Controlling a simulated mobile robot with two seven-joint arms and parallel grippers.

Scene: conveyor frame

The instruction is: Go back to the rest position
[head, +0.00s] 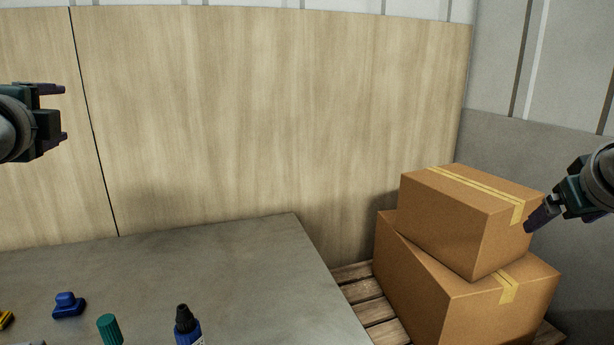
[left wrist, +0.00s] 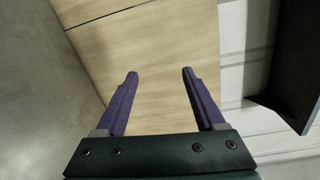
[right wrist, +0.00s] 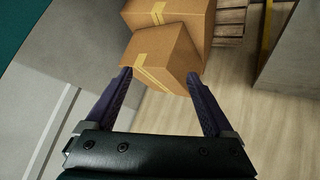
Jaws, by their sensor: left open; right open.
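My left gripper (head: 62,113) is at the left edge of the head view, raised in front of the wooden panel. In the left wrist view its purple fingers (left wrist: 158,85) are spread apart with nothing between them. My right gripper (head: 532,222) is at the right edge of the head view, in front of the upper cardboard box. In the right wrist view its fingers (right wrist: 160,82) are spread and empty, with the upper box beyond them. I cannot tell how far the fingers are from the box.
A grey table (head: 240,265) holds a blue object (head: 68,305), a green cylinder (head: 109,329) and a dark-capped blue bottle (head: 187,326). A yellow item (head: 6,319) is cut off at left. Two taped boxes, upper (head: 440,215) and lower (head: 420,295), are stacked on a wooden pallet (head: 365,300).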

